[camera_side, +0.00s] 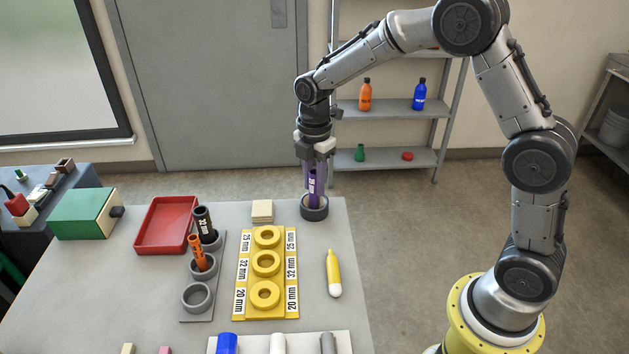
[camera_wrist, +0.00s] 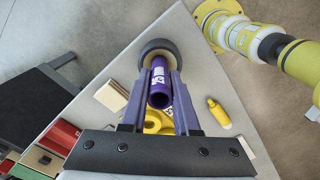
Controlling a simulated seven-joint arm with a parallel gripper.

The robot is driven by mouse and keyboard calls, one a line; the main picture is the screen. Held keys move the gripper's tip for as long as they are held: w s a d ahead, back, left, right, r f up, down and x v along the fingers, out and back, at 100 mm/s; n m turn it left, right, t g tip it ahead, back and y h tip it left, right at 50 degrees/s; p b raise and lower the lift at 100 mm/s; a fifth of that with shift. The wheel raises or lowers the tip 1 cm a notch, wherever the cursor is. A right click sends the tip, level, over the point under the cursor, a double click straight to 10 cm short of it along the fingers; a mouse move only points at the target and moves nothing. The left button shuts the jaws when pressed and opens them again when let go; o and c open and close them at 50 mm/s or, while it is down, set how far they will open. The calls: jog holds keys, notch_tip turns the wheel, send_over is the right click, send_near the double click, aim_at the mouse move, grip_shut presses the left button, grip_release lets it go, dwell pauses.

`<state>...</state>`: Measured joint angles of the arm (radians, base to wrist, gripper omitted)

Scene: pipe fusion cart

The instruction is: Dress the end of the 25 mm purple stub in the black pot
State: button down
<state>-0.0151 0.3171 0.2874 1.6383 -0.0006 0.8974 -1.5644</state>
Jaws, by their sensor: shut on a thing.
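The purple stub (camera_side: 313,188) stands about upright in my gripper (camera_side: 314,172), with a white label on its side. The black pot (camera_side: 315,214) sits at the far right corner of the table. The stub's lower end is at the pot's mouth and appears inside its rim; how deep I cannot tell. In the wrist view my gripper (camera_wrist: 160,82) is shut on the purple stub (camera_wrist: 160,93), whose open upper end faces the camera. The black pot (camera_wrist: 172,46) shows just beyond the stub, and its inside is mostly hidden.
A grey rack (camera_side: 190,313) holds black and orange stubs. A red tray (camera_side: 165,245) and yellow bottle (camera_side: 333,273) lie on the table.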

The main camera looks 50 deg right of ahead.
jog(key=m, duration=0.6)
jog(key=shift+m, duration=0.3)
jog(key=n, duration=0.6)
jog(key=shift+n, duration=0.4)
jog(key=m, duration=0.6)
jog(key=shift+f+m, duration=0.1)
jog(key=shift+m, duration=0.3)
jog(key=n, duration=0.6)
jog(key=shift+n, duration=0.4)
jog(key=m, duration=0.6)
jog(key=shift+m, duration=0.4)
jog(key=n, duration=0.6)
jog(key=shift+n, duration=0.4)
jog(key=m, duration=0.6)
jog(key=shift+m, duration=0.4)
jog(key=n, duration=0.6)
jog(key=shift+n, duration=0.4)
jog(key=m, duration=0.6)
jog(key=shift+m, duration=0.4)
jog(key=n, duration=0.6)
jog(key=shift+n, duration=0.4)
jog(key=m, duration=0.6)
jog(key=shift+m, duration=0.4)
